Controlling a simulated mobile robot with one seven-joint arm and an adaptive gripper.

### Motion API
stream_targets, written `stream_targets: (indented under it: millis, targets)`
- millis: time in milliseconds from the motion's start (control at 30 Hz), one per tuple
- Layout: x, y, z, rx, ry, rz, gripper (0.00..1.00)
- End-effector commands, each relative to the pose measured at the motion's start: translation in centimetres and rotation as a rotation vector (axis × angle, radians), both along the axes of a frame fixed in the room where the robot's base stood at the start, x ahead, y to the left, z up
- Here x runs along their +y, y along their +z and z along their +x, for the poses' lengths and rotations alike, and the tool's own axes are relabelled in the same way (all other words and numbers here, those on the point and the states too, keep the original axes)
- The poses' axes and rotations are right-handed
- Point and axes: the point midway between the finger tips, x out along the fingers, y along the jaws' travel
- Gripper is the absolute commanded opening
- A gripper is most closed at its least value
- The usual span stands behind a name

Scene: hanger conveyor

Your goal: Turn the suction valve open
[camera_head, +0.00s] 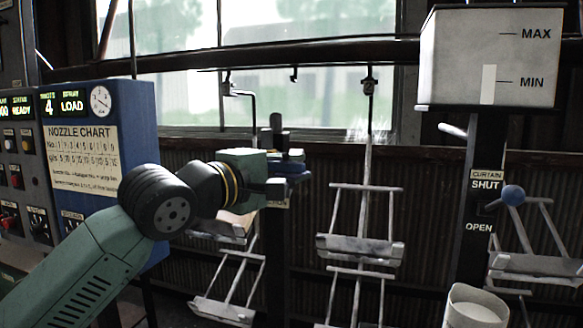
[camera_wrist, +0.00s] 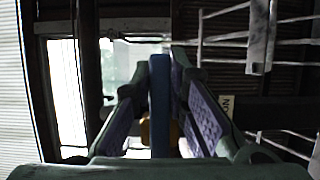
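The suction valve's blue handle (camera_head: 287,162) shows at the end of my arm in the head view, left of centre. In the wrist view the blue handle (camera_wrist: 160,110) stands upright as a narrow bar between my two fingers. My gripper (camera_head: 278,187) is around it; in the wrist view the fingers of my gripper (camera_wrist: 160,62) are apart, one on each side of the bar. I cannot tell whether either pad touches it. A brass-coloured part (camera_wrist: 145,130) sits behind the bar. The valve body is mostly hidden by my gripper.
A blue nozzle-chart cabinet (camera_head: 100,150) stands left. Metal hanger racks (camera_head: 360,248) hang from the overhead rail (camera_head: 300,56). A curtain lever with a blue knob (camera_head: 513,195) and a white level tank (camera_head: 465,60) are at right. A label (camera_wrist: 226,105) shows beside my right finger.

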Motion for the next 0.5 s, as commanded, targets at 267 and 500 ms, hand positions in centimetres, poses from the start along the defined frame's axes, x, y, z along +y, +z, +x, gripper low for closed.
stream_targets:
  millis: [267, 500]
  targets:
    - [0.01, 0.00, -0.01, 0.000, 0.000, 0.000, 0.00]
    - [0.00, 0.00, -0.01, 0.000, 0.000, 0.000, 0.00]
